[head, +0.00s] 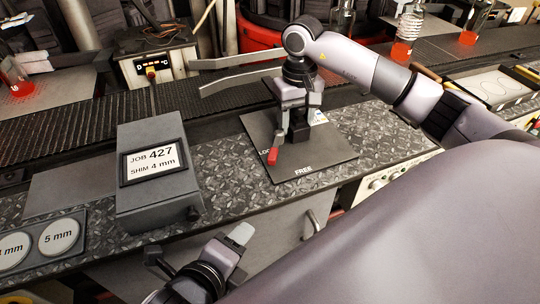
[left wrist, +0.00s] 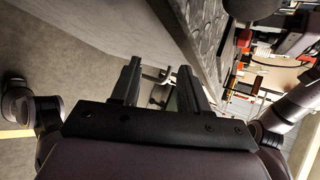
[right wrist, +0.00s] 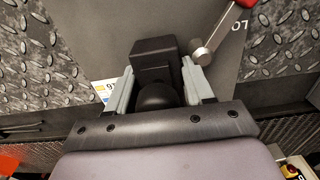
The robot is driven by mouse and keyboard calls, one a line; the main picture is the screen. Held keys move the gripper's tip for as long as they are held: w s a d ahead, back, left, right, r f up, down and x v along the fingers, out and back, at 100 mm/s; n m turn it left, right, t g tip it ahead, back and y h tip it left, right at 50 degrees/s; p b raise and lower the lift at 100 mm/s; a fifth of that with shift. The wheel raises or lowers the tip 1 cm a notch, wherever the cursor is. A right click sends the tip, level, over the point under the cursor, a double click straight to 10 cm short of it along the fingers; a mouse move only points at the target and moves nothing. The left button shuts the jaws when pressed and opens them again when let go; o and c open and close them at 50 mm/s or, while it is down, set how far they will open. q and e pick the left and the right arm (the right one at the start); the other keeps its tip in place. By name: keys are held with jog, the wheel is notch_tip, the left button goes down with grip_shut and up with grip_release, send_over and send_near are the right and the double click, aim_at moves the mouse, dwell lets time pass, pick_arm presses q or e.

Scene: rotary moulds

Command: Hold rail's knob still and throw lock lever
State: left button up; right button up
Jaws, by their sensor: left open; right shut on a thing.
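My right gripper (head: 298,108) is over a dark square plate (head: 335,150) on the bench. In the right wrist view its pale fingers (right wrist: 160,88) are shut around a dark round knob (right wrist: 158,96), beside a black block (right wrist: 153,52). The lock lever has a red-tipped handle (head: 272,156), and its silver arm (right wrist: 222,34) shows close to the right finger in the right wrist view. The handle lies between the partly hidden "LO" lettering and "FREE". My left gripper (head: 198,250) is open and empty, below the bench's front edge, apart from the lever.
A grey box (head: 155,200) reading "JOB 427, SHIM 4 mm" stands left of the plate. Round shim discs (head: 59,236), one marked 5 mm, lie further left. A front handle (head: 312,222) sticks out below the bench edge. A conveyor (head: 90,128) runs behind.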

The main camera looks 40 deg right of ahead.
pick_arm(q)
jog(key=s+d+r+m, duration=0.1)
jog(key=d+r+m, duration=0.35)
jog(key=m, duration=0.25)
jog(key=m+t, duration=0.3)
jog(key=m, duration=0.3)
send_near(271, 154)
jog(key=shift+h, duration=0.4)
jog(key=shift+f+x, duration=0.15)
jog(key=shift+x, duration=1.95)
jog(key=shift+f+x, duration=0.15)
jog(key=shift+x, duration=1.95)
jog(key=shift+a, duration=0.15)
grip_shut()
